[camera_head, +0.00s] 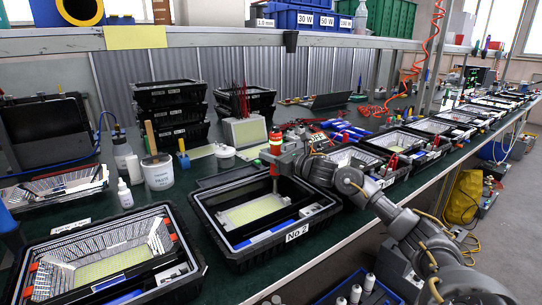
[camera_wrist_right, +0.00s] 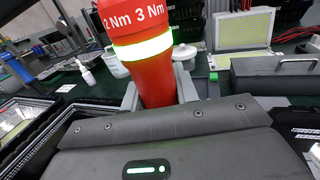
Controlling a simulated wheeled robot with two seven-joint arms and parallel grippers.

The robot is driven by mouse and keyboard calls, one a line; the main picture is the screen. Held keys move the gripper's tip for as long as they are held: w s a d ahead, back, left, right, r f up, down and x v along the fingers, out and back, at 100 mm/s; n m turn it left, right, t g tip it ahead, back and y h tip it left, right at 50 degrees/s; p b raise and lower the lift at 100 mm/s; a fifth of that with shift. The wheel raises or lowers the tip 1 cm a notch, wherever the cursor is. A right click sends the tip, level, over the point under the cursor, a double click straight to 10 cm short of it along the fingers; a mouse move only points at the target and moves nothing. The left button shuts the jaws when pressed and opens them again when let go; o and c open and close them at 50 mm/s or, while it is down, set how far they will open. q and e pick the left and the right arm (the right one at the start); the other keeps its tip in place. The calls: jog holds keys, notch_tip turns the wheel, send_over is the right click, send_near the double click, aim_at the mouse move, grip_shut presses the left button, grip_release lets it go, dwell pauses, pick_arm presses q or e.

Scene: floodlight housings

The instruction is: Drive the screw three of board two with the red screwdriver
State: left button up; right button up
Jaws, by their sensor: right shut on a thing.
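The red screwdriver (camera_head: 275,140) stands upright above the open black housing (camera_head: 236,262) labelled No 2. My right gripper (camera_head: 283,160) is shut around its body. The pale yellow-green board (camera_head: 252,210) lies inside the No 2 housing. The driver's shaft points down at the board's far right part; I cannot tell whether its tip touches a screw. Single screws are too small to make out. My left gripper is not in view.
Another open housing (camera_head: 188,283) stands at the front left, and more housings (camera_head: 395,141) run along the bench to the right. A white tub (camera_head: 158,173) and small bottle (camera_head: 125,194) stand behind. Stacked black crates (camera_head: 170,95) are at the back.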

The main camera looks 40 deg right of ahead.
jog(key=shift+s+a+f+b, duration=0.1)
jog(key=shift+a+f+b, duration=0.05)
jog(key=shift+f+b, duration=0.4)
dwell(2.1)
jog(key=shift+r, duration=0.1)
jog(key=shift+r+p, duration=0.9)
jog(key=shift+r, duration=0.8)
